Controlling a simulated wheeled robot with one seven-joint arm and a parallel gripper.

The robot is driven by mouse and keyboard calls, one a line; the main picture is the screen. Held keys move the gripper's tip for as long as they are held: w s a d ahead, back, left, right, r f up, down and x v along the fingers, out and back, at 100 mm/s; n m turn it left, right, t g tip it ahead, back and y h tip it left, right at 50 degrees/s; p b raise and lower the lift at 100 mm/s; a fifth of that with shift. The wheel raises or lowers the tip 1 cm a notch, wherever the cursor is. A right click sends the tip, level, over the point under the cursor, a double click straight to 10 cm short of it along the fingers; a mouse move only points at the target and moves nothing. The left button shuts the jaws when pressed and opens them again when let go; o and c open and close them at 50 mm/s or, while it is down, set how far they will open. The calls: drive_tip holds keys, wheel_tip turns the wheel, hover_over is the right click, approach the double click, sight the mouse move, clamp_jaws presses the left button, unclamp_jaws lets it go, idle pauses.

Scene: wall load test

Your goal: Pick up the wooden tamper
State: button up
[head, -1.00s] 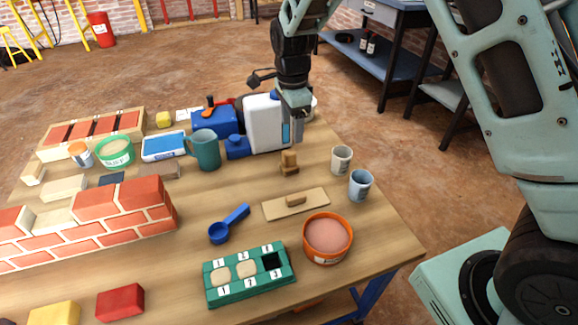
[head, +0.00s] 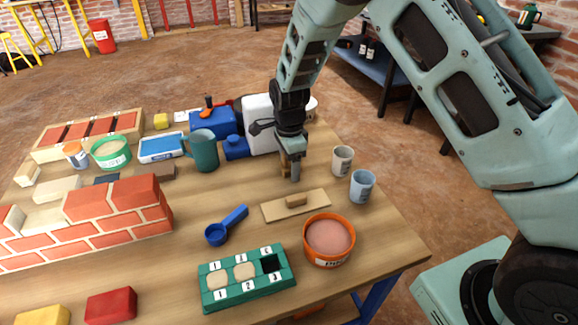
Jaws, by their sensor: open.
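The small wooden tamper (head: 284,171) stands on the table behind the flat wooden board with a handle. My gripper (head: 291,171) points down at the tamper, with its fingers low at the tamper's height. The gripper hides most of the tamper; only a strip on its left side shows. The gripper is open. I cannot tell whether the fingers touch the tamper or stand around it.
The wooden float board (head: 296,206) lies in front. A white cup (head: 342,161) and a blue cup (head: 362,186) stand to the right. A white jug (head: 260,125) is behind. An orange tub (head: 329,240), blue scoop (head: 226,226) and green tray (head: 247,294) are nearer.

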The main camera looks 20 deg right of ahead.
drive_tip(key=c, duration=1)
drive_tip(key=shift+c, duration=0.2)
drive_tip(key=shift+r, duration=0.1)
wheel_tip(320, 180, up, 10)
drive_tip(key=shift+f+p, duration=0.1)
drive_tip(key=shift+p, duration=0.95)
